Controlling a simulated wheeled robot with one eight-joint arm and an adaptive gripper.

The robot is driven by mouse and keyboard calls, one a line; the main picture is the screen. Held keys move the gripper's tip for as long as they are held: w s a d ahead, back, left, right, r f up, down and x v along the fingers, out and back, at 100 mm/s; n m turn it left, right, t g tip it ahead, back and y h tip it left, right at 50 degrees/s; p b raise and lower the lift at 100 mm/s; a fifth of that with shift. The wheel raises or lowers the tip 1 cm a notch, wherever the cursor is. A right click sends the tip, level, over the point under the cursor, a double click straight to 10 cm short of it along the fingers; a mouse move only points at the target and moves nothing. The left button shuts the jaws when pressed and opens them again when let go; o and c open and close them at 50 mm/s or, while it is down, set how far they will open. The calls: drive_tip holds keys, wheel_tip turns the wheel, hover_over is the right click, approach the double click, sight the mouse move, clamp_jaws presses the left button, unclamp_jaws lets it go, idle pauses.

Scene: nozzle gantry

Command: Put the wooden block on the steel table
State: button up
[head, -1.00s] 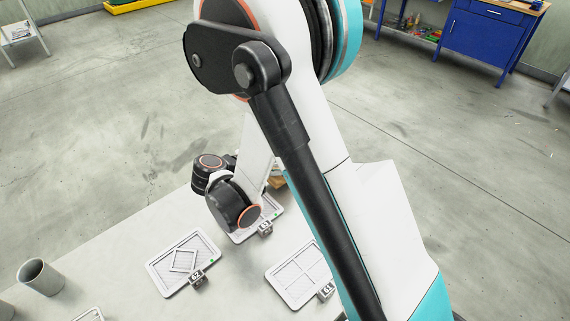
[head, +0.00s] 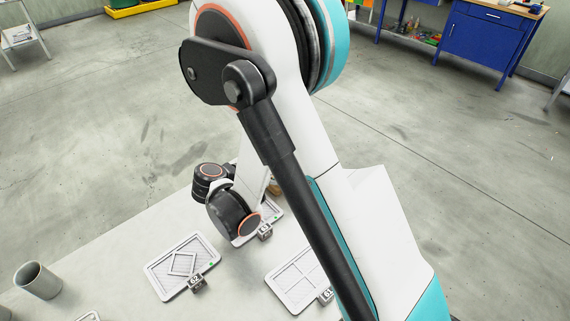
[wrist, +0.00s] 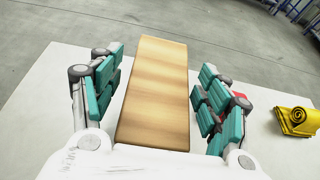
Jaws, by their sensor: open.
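The wooden block (wrist: 155,90) is a long, light-brown, banded piece between the two fingers of my gripper (wrist: 157,95) in the wrist view. The gripper is open, with its teal pads spread on both sides and a visible gap at each side of the block. The block's near end is cut off by the white gripper body. In the head view only a small brown bit (head: 275,187) shows behind my arm, and the gripper is hidden. A pale grey table (head: 100,255) lies below; I cannot tell whether it is the steel table.
Flat, numbered trays lie on the table: one left (head: 182,266), one right (head: 297,279) and one partly under my wrist (head: 268,215). A grey cup (head: 38,280) stands at the left. A folded yellow cloth (wrist: 297,121) lies right of the gripper. A blue cabinet (head: 487,45) stands far back.

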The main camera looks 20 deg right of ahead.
drive_tip(key=p+v, duration=0.3)
drive_tip(key=v, duration=0.9)
